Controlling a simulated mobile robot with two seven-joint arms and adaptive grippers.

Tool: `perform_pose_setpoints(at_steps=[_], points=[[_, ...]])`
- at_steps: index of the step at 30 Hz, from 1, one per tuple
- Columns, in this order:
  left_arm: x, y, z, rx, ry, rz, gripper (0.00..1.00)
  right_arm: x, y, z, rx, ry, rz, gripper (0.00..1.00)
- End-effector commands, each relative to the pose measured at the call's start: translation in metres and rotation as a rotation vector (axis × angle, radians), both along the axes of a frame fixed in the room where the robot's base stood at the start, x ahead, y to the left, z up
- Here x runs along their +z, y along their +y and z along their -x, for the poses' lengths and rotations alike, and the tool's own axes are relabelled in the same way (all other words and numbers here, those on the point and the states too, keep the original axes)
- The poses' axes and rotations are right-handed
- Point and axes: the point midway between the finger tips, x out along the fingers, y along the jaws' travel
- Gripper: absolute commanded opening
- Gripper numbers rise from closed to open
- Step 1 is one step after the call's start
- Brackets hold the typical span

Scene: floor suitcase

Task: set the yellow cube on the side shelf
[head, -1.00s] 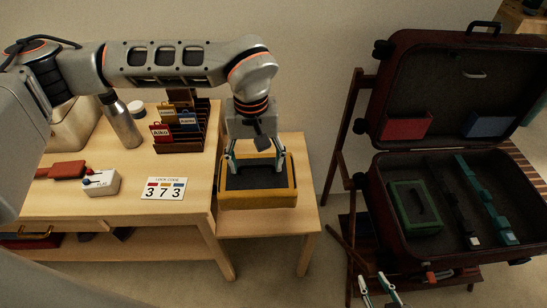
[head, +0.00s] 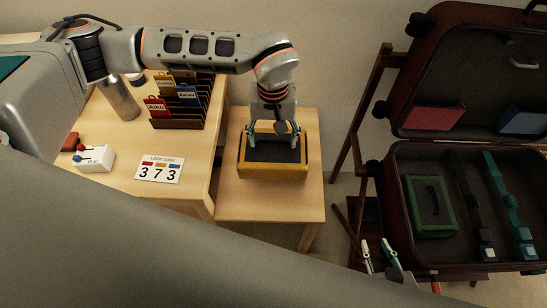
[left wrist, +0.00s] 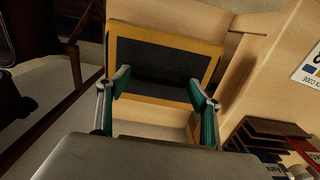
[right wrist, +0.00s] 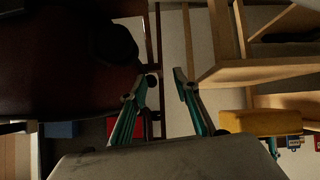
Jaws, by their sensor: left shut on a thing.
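The yellow cube (head: 272,171) is a yellow block with a dark inset top. In the head view it is over the pale wooden side shelf (head: 268,204); I cannot tell whether it rests on it. My left gripper (head: 275,138) is shut on the cube from above. The left wrist view shows the cube (left wrist: 163,98) between its teal fingers (left wrist: 160,95). My right gripper (head: 379,253) is low beside the suitcase. Its fingers stand apart and empty in the right wrist view (right wrist: 160,82), where the cube (right wrist: 262,122) shows at the right.
The open suitcase (head: 398,225) stands at the right with a green case (head: 428,205) inside. The wooden table (head: 125,150) at the left holds a slotted rack (head: 178,124), a metal bottle (head: 120,98) and a number card (head: 160,169). My grey arm crosses the lower foreground.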

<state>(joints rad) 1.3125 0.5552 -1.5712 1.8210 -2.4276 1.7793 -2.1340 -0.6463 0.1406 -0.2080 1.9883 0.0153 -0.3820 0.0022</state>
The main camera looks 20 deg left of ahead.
Motion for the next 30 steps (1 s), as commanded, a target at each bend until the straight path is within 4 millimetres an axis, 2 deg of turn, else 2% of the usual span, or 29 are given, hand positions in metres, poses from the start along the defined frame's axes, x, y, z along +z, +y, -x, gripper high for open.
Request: perform_pose_setpoints(at_steps=[1,3,7,16,24,30], points=[[-0.014,-0.001,0.001,0.000,0.005,0.001,0.09,0.000,-0.001,-0.001,-0.001,-0.003,0.001,0.31],[-0.029,-0.001,0.001,0.000,0.005,0.001,0.09,0.001,-0.002,-0.004,-0.001,-0.010,0.002,0.31],[-0.050,0.000,0.001,0.001,0.003,0.002,0.09,0.004,-0.003,-0.008,-0.003,-0.020,0.005,0.31],[-0.068,0.000,0.000,0.000,-0.001,0.001,0.09,0.003,-0.005,-0.013,-0.003,-0.026,0.009,0.31],[-0.103,-0.001,0.000,0.001,0.002,0.002,0.09,-0.005,-0.005,-0.009,-0.001,-0.017,0.014,0.31],[-0.104,0.000,-0.001,0.000,-0.002,0.001,0.09,-0.003,-0.004,-0.010,-0.001,-0.019,0.015,0.31]])
